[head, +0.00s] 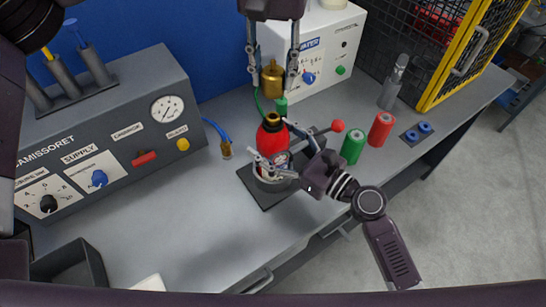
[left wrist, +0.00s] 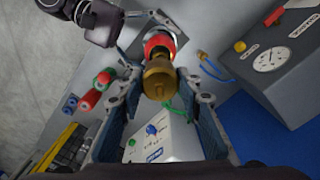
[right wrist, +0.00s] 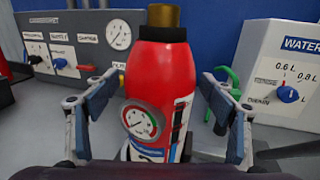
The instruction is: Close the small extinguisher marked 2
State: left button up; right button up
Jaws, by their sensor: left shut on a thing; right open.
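The small red extinguisher (head: 271,138) stands upright in a holder on a dark base plate (head: 262,198). It has an open-looking brass neck (right wrist: 164,15), a gauge and a label whose number is mostly cut off in the right wrist view. My left gripper (head: 272,80) is shut on a brass valve head (head: 272,77) and holds it above the extinguisher, apart from the neck. The brass head also shows in the left wrist view (left wrist: 158,80). My right gripper (head: 268,166) is open, its fingers on either side of the extinguisher's body; contact cannot be told.
A grey control console (head: 120,120) stands left, a white water unit (head: 325,55) behind. A red-knobbed lever (head: 338,126), a green cylinder (head: 352,147) and a red cylinder (head: 381,130) stand right of the extinguisher. A yellow-framed cage (head: 440,55) is at the back right.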

aim_at(273, 94)
jog(key=c, duration=1.8)
pick_arm(q)
jog(key=shift+f, duration=2.45)
jog(key=shift+f, duration=0.1)
jog(key=shift+f, duration=0.8)
jog(key=shift+f, duration=0.55)
pick_arm(e)
grip_shut()
pick_arm(q)
jog(key=m, duration=0.9)
jog(key=shift+m, duration=0.4)
